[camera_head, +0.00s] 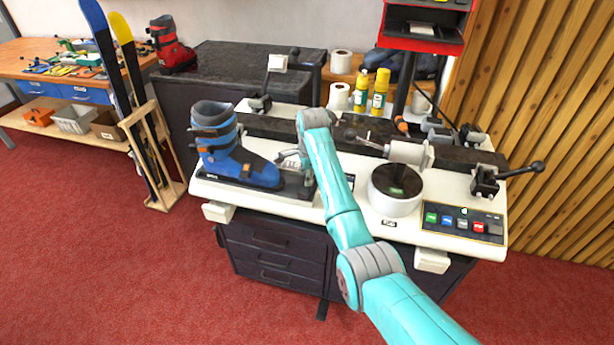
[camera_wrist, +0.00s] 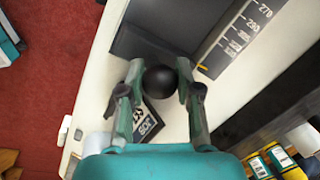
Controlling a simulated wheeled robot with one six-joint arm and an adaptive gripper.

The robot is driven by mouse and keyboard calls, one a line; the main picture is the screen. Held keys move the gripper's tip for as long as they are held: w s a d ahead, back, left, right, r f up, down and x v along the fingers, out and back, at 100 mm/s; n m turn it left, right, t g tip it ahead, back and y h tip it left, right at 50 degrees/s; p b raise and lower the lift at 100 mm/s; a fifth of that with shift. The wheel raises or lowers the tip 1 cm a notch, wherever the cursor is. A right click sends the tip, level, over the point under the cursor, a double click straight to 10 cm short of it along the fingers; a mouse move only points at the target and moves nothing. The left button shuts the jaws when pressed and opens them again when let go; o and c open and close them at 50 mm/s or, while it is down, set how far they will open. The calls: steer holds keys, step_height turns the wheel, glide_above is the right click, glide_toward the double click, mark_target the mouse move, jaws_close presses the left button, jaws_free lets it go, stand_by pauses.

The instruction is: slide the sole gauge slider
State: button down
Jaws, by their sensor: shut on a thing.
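My gripper (camera_head: 292,160) is at the bench top, just right of the blue ski boot (camera_head: 238,160). In the wrist view my gripper (camera_wrist: 160,72) has its two fingers closed on either side of a round black knob (camera_wrist: 160,82). The knob sits at the end of a dark flat block (camera_wrist: 175,25), which appears to be the sole gauge slider. A printed length scale (camera_wrist: 240,35) runs beside the block, with a small yellow pointer (camera_wrist: 203,67) near its lower end. A black label (camera_wrist: 150,121) lies partly hidden under the fingers. In the head view my arm hides the knob.
The boot stands on a black base on the white bench (camera_head: 460,205). A round black-topped drum (camera_head: 396,190), a button panel (camera_head: 462,222) and a lever clamp (camera_head: 487,180) are to the right. Spray cans (camera_head: 380,92) and paper rolls (camera_head: 340,95) stand behind.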

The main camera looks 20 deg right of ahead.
steer(key=shift+s+d+f, duration=0.1)
steer(key=shift+d, duration=0.1)
steer(key=c, duration=0.8)
jaws_free()
steer(key=shift+d, duration=0.1)
steer(key=shift+s+r, duration=0.1)
steer(key=shift+r, duration=0.6)
steer(key=r, duration=0.3)
steer(key=s+r, duration=0.1)
steer(key=r, duration=0.3)
steer(key=s+r, duration=0.1)
steer(key=r, duration=0.2)
steer(key=shift+s+r, duration=0.1)
steer(key=shift+r, duration=0.2)
